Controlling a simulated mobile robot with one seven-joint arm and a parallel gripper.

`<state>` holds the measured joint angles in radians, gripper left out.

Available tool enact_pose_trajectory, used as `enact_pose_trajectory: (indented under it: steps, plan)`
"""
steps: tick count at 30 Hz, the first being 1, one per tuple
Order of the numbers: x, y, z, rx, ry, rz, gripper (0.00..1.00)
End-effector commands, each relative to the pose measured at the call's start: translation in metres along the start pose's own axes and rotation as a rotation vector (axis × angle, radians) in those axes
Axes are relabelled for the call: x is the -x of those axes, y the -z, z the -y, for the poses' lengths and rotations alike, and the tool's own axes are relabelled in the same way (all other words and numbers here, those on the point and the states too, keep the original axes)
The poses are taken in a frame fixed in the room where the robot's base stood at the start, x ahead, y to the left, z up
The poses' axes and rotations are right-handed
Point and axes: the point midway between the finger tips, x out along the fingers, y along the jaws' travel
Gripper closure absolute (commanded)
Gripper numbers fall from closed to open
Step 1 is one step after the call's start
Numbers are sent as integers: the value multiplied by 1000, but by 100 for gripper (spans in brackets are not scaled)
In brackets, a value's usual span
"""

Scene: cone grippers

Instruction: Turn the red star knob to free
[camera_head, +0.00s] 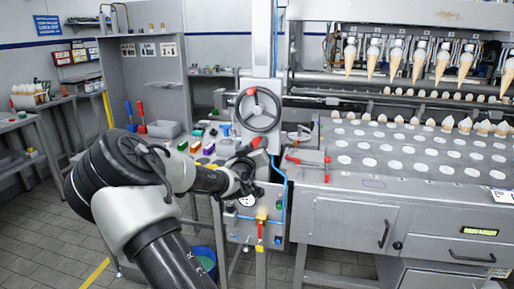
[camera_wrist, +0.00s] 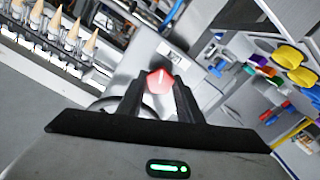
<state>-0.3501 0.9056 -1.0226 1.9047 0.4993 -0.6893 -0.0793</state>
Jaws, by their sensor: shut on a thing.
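The red star knob (camera_wrist: 158,80) sits between the two fingertips of my gripper (camera_wrist: 160,92) in the wrist view. The fingers are shut on it from both sides, and a small pale mark shows on its face. In the head view a red piece, which looks like the same knob (camera_head: 256,142), shows at the column below the handwheel. My gripper (camera_head: 250,152) reaches up to it there, partly hidden by my own arm. The knob's setting label is not readable in either view.
A handwheel (camera_head: 258,109) stands just above the knob. A panel with a gauge and a yellow-red valve (camera_head: 262,216) lies below. Red clamps (camera_head: 308,160) sit at the right on the machine edge. Coloured blocks (camera_head: 196,147) lie on the bench at the left.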

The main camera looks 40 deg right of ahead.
Motion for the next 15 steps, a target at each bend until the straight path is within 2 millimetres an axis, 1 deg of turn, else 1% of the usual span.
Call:
enact_pose_trajectory:
  steps: [15]
  plan:
    - [0,0,1,495,0,-2,90]
